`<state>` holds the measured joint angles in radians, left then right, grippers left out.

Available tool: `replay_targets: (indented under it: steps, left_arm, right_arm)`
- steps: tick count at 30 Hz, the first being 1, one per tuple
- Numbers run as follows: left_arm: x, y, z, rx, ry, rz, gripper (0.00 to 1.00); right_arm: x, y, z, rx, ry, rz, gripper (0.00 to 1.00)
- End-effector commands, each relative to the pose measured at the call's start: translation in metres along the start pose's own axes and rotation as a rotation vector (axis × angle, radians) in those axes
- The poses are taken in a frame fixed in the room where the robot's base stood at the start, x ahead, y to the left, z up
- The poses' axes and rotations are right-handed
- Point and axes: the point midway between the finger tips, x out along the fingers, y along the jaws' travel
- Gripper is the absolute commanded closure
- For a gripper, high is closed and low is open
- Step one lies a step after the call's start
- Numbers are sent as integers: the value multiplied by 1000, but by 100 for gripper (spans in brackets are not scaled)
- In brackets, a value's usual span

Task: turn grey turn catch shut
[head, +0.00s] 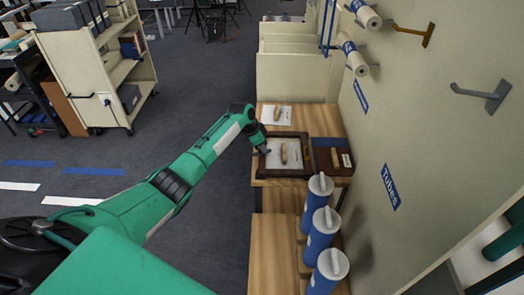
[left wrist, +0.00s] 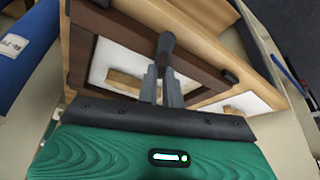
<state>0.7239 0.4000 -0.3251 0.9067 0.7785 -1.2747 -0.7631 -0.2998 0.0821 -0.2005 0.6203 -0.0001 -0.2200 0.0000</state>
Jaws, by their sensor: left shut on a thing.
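A dark brown wooden frame (head: 268,173) lies on the light wood table, with a pale sheet and a tan wooden piece inside it. The frame also shows in the left wrist view (left wrist: 125,58). A grey turn catch (left wrist: 167,43) sits at the frame's edge. My left gripper (head: 264,149) reaches the frame's left side. In the left wrist view its two grey fingers (left wrist: 162,84) are closed on the catch. The fingers hide part of the catch, so its exact angle is hard to tell. My right gripper is not in view.
A brown and blue case (head: 345,171) lies right of the frame. Several blue tubes with grey caps (head: 321,185) stand in front. A white sheet (head: 268,114) with a tan piece lies behind. The wall with hooks bounds the right; open floor lies left.

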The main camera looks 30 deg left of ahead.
Motion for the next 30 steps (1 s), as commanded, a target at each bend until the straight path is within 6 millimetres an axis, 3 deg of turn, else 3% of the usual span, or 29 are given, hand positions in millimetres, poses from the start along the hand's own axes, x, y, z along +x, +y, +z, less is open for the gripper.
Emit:
replay_targets:
  steps: [3,12,30]
  left_arm:
    - [4,-1,2,94,-1,38,100]
    - [3,-1,1,283,-1,116,100]
    - [0,-1,1,391,-2,162,100]
  right_arm:
    - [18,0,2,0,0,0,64]
    - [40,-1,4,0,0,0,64]
    - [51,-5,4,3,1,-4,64]
